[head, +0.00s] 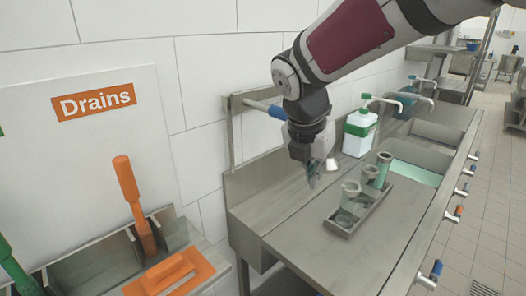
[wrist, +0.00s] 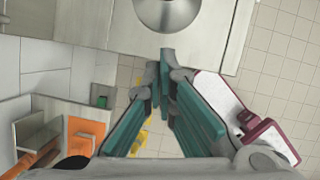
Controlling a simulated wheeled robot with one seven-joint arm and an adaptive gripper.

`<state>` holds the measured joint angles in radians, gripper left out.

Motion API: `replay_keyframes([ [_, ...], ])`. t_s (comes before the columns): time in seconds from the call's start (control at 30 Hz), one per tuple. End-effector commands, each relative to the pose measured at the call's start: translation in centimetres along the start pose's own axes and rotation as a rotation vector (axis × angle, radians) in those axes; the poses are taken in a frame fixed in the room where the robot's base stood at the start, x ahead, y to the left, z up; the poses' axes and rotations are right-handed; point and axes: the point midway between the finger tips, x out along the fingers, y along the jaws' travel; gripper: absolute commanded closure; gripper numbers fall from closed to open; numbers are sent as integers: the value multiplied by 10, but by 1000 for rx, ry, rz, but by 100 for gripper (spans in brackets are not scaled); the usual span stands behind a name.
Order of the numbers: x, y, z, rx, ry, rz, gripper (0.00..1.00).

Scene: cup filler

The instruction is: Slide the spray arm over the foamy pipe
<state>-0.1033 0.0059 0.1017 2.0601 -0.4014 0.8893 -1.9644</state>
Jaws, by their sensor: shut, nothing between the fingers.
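My gripper (head: 312,182) is above the left part of the steel counter in the head view. In the wrist view its two teal fingers (wrist: 168,58) meet at the tips with nothing between them. A short pipe arm with a blue end (head: 277,112) sticks out from the wall frame, left of my wrist; it may be the spray arm, but I cannot tell. Three grey-green tube-like pieces with flared tops, near (head: 350,192), middle (head: 370,175) and far (head: 384,161), stand upright in a tray (head: 338,226), right of my gripper. I cannot tell which is foamy.
A white and green bottle (head: 359,132) stands behind the tray. Sink basins (head: 415,172) and faucets (head: 378,98) lie beyond. Orange tools (head: 134,195) stand at left by the Drains sign (head: 95,102). A round metal object (wrist: 167,12) shows beyond my fingertips. The front counter is clear.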

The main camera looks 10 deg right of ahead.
Motion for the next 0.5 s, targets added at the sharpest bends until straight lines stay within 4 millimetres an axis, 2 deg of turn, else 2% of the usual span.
replay_keyframes([
  [0.2, 5, 0, 14, 0, 0, 1, 100],
  [0.5, 5, 0, 15, 0, 0, 1, 100],
])
